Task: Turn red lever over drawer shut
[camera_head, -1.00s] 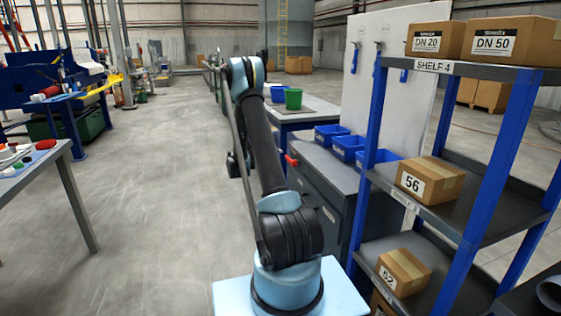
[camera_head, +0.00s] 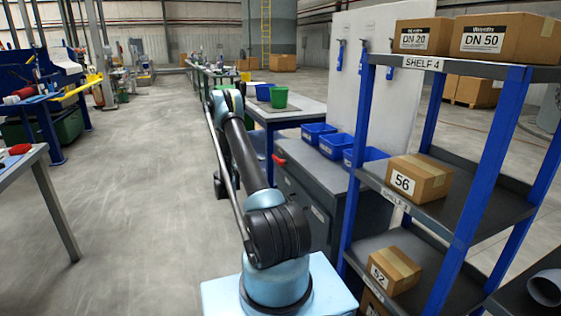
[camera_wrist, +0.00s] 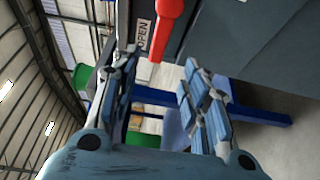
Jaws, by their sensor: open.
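The red lever (camera_wrist: 165,25) is on the dark grey cabinet (camera_wrist: 235,45) in the wrist view, beside a white label reading OPEN (camera_wrist: 143,34). It shows as a small red spot (camera_head: 279,159) near the cabinet's top edge in the head view. My gripper (camera_wrist: 160,105) is open, its two fingers apart with nothing between them. The lever lies beyond the fingertips in the picture, roughly in line with the gap. No contact with it shows. In the head view my gripper is mostly hidden behind my arm.
A blue-framed shelf (camera_head: 463,250) with cardboard boxes stands close to the right of my arm. Blue bins (camera_head: 333,145) sit on the cabinet top. A table with a green bucket (camera_head: 279,97) stands behind. The floor to the left is open up to another table (camera_head: 45,185).

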